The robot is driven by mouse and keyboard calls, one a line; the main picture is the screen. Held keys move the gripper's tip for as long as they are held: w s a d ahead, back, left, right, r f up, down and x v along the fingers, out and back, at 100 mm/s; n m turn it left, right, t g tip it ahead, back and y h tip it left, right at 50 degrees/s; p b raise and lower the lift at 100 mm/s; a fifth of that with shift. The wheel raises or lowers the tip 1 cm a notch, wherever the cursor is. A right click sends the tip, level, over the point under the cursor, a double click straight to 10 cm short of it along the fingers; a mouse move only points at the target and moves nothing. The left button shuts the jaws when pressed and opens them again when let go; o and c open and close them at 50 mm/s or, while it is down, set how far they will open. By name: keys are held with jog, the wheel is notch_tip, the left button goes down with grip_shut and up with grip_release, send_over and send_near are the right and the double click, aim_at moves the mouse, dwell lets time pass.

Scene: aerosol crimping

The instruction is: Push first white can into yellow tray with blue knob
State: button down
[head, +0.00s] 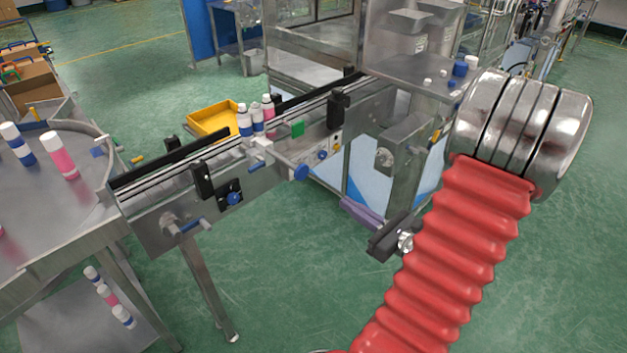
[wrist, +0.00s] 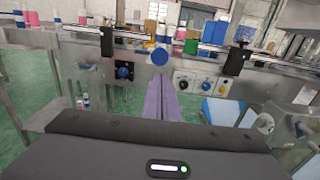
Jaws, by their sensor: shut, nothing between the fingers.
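A group of cans stands upright on the conveyor in the head view: a white can with a blue band (head: 244,121), another white can (head: 257,119) behind it and a pink can (head: 268,106). The yellow tray (head: 205,125) is on the conveyor's far side, beside the cans. The blue knob (head: 301,172) sticks out on a rod from the near side; it also shows in the wrist view (wrist: 159,57). My gripper (head: 347,203) is shut and empty, right of and below the knob. In the wrist view its purple fingers (wrist: 162,80) point towards the knob, apparently without touching.
A round metal table (head: 80,210) with white and pink cans stands at the left. Black brackets (head: 203,180) and a second blue knob (head: 234,198) project from the conveyor's near side. A green block (head: 297,128) is by the cans. The floor in front is clear.

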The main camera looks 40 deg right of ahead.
aim_at(304, 174)
jog(key=shift+w+a, duration=0.2)
jog(key=shift+w, duration=6.6)
